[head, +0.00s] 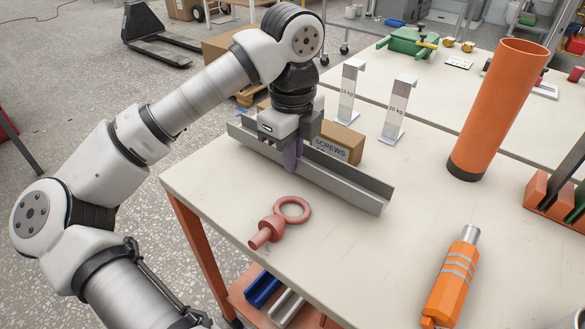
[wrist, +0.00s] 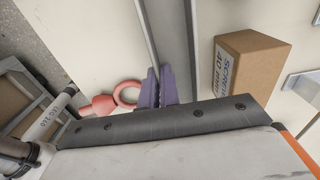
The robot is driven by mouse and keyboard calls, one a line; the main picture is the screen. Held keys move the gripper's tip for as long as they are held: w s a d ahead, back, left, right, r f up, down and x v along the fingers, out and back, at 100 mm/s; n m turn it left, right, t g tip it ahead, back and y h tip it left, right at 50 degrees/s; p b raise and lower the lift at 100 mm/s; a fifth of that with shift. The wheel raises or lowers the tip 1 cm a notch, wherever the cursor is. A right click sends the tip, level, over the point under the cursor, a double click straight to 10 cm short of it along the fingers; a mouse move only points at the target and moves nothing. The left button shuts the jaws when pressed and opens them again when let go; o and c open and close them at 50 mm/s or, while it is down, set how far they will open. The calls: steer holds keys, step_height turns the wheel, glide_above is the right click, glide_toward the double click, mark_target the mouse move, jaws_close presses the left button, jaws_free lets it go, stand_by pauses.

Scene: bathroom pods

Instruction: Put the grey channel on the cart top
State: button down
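The grey channel (head: 340,182) is a long, open metal profile over the back left part of the white worktop (head: 400,230). Its left end reaches past the worktop's left edge. I cannot tell whether it touches the surface or hangs just above it. My gripper (head: 291,158) points down at the channel, left of its middle. In the wrist view, its purple fingers (wrist: 157,90) close around one thin side wall of the channel (wrist: 175,35). The fingertips are partly hidden. I cannot tell for certain which surface is the cart top; this worktop has orange legs and a lower shelf.
A SCREWS box (head: 336,142) stands right behind the channel, with two metal weight stands (head: 397,110) beyond. A pink ring bolt (head: 280,220) lies in front. The worktop's middle is clear.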

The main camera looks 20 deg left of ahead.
step_height(320, 180, down, 2)
steer(key=shift+w+a+f+b, duration=0.1)
steer(key=shift+f+b, duration=0.15)
steer(key=shift+b, duration=0.1)
steer(key=shift+r, duration=0.15)
steer(key=shift+f, duration=0.2)
steer(key=c, duration=1.6)
jaws_free()
steer(key=shift+r, duration=0.1)
steer(key=shift+c, duration=0.2)
step_height(320, 180, up, 12)
steer(key=shift+r+p, duration=0.15)
steer(key=shift+p, duration=0.2)
